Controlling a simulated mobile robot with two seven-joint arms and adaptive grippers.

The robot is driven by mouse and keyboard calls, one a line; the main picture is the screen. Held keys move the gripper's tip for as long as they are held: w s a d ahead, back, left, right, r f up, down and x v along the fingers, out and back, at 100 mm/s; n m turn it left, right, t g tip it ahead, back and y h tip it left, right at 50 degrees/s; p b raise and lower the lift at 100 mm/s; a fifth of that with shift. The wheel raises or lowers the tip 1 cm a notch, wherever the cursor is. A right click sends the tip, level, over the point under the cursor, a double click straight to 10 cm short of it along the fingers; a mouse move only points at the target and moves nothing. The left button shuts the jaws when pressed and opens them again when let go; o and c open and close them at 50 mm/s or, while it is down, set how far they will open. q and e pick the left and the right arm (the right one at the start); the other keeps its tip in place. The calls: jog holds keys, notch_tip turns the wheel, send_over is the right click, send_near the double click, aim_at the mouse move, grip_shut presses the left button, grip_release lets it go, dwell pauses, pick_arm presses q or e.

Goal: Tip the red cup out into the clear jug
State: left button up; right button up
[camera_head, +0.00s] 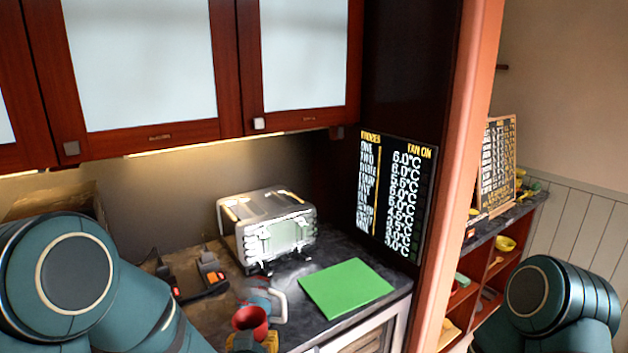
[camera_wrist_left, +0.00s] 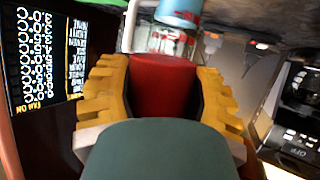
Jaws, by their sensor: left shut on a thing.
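The red cup (camera_head: 249,319) is held between the yellow fingers of my left gripper (camera_head: 254,340) at the bottom of the head view. Its open rim shows there, and it looks about upright; its contents cannot be made out. In the left wrist view the cup (camera_wrist_left: 163,85) fills the space between both fingers of the gripper (camera_wrist_left: 160,78). The clear jug (camera_head: 266,297), with a pale handle and some blue, stands just behind the cup. In the left wrist view the jug (camera_wrist_left: 165,41) shows just beyond the cup, partly hidden by it. My right gripper is out of view.
A green board (camera_head: 345,287) lies on the dark counter right of the jug. A silver toaster-like appliance (camera_head: 270,230) stands behind. Dark items with orange parts (camera_head: 212,275) lie to the left.

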pick_arm(q)
jog(key=s+a+f+b, duration=0.2)
jog(key=a+f, duration=0.3)
jog(key=f, duration=0.4)
jog(key=shift+a+b, duration=0.2)
jog(key=shift+b, duration=0.1)
